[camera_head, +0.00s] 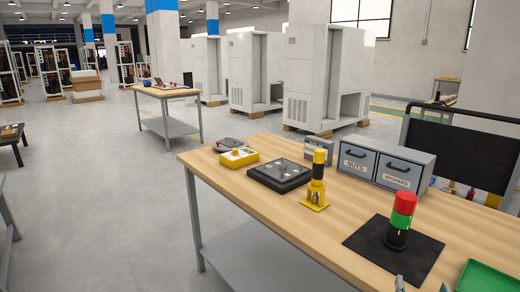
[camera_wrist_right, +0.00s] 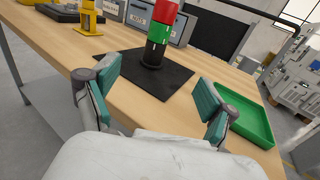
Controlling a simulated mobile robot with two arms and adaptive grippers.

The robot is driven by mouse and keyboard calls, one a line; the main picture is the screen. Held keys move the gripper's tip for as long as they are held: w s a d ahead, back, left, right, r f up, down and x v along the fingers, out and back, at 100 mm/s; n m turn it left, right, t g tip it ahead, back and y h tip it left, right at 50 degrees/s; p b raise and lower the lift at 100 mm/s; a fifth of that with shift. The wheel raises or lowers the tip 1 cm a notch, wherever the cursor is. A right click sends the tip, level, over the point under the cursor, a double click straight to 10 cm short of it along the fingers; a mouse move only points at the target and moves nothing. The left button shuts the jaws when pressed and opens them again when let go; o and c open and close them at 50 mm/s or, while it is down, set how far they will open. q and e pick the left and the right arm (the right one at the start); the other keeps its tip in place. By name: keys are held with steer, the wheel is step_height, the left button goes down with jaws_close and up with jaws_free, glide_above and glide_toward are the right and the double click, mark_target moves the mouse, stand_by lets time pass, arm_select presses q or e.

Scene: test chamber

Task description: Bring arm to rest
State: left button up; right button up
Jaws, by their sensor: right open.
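My right gripper (camera_wrist_right: 158,88) is open and empty in the right wrist view, its two green-padded fingers spread wide above the front edge of the wooden workbench (camera_wrist_right: 140,103). Only its fingertips (camera_head: 422,286) show at the bottom edge of the head view. Beyond it a stack light (camera_head: 402,220) with red, green and black sections stands upright on a black mat (camera_head: 425,255); the stack light also shows between the fingers in the wrist view (camera_wrist_right: 160,38), apart from them. My left gripper is in neither view.
A green tray (camera_head: 485,277) lies to the right of the mat. A yellow-and-black stack light (camera_head: 316,185), a dark tray (camera_head: 280,175), a yellow box (camera_head: 239,157) and grey drawers (camera_head: 375,163) labelled NUTS and WASHERS stand on the bench. The bench's front left is clear.

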steer(key=s+a+f+m+g+y, duration=0.1)
steer(key=s+a+f+m+g, duration=0.2)
steer(key=f+m, duration=0.4)
steer(key=s+a+f+m+g, duration=0.1)
steer(key=s+f+m+g, duration=0.3)
steer(key=s+f+m, duration=0.3)
steer(key=s+a+f+m+g+y, duration=0.25)
steer(key=s+a+m, duration=0.25)
steer(key=s+m, duration=0.25)
steer(key=s+a+f+m+g+y, duration=0.2)
steer(key=s+a+f+m+g, duration=0.2)
steer(key=s+m, duration=0.3)
step_height(320, 180, down, 25)
steer(key=m+g, duration=0.2)
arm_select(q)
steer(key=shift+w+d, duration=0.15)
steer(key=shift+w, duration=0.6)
arm_select(e)
steer(key=s+d+f, duration=0.2)
steer(key=s+f, duration=1.5)
steer(key=shift+s+d+f+n+g, duration=0.15)
steer(key=shift+s+f+n+g, duration=0.1)
steer(key=shift+n+g, duration=0.1)
